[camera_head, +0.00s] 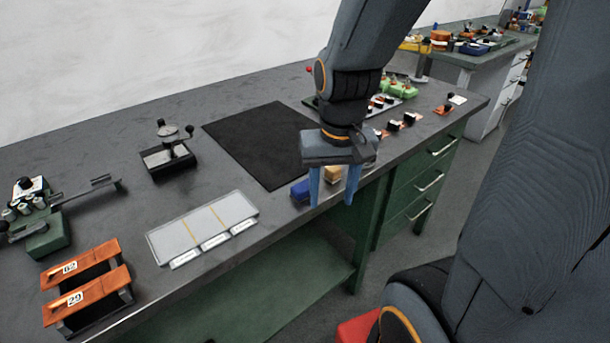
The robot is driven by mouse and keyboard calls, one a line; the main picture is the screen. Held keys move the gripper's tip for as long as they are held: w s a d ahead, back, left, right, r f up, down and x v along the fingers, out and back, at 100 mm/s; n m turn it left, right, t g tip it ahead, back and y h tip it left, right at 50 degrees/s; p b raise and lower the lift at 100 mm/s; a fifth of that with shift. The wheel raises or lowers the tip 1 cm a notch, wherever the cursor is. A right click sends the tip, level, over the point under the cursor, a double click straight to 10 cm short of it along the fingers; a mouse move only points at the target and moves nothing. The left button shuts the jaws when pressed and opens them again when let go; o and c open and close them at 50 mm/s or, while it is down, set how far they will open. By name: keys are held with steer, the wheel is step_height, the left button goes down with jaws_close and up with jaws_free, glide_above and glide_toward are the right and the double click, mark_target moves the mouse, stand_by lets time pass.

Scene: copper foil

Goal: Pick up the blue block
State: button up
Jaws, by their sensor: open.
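The blue block (300,190) lies on the grey bench top near its front edge, just left of my gripper's left finger. Part of it is hidden by that finger. My gripper (333,197) points down with its two blue fingers apart and nothing between them. In the picture it overlaps the bench's front edge, to the right of the blue block. A yellowish block (332,174) shows behind the fingers, partly hidden. I cannot tell the gripper's exact height above the bench.
A black mat (255,140) lies behind the blocks. A pale tray with labels (203,228) lies to the left. Orange-topped holders (88,295), a green device (45,230) and a small black stand (168,155) are farther left. Small parts (395,125) lie to the right.

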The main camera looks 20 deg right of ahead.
mark_target(302, 186)
steer(key=w+a+r+m+p, duration=0.1)
steer(key=w+r+m+p, duration=0.1)
steer(key=m, duration=0.1)
steer(key=w+a+r+m+p, duration=0.1)
steer(key=r+m+p, duration=0.1)
steer(key=m, duration=0.1)
steer(key=w+a+r+m+p, duration=0.1)
steer(key=w+r+m+p, duration=0.1)
steer(key=m, duration=0.2)
steer(key=shift+w+a+g, duration=0.25)
steer(key=shift+w+g, duration=0.1)
steer(key=shift+g, duration=0.05)
steer(key=shift+w+a+r+m+p, duration=0.25)
steer(key=shift+w+m+p, duration=0.2)
steer(key=shift+m, duration=0.25)
steer(key=shift+f, duration=0.6)
steer(key=shift+f+p, duration=0.85)
steer(key=shift+f, duration=2.5)
steer(key=c, duration=1.1)
steer(key=shift+c, duration=0.2)
step_height(302, 186, up, 10)
steer(key=b, duration=0.1)
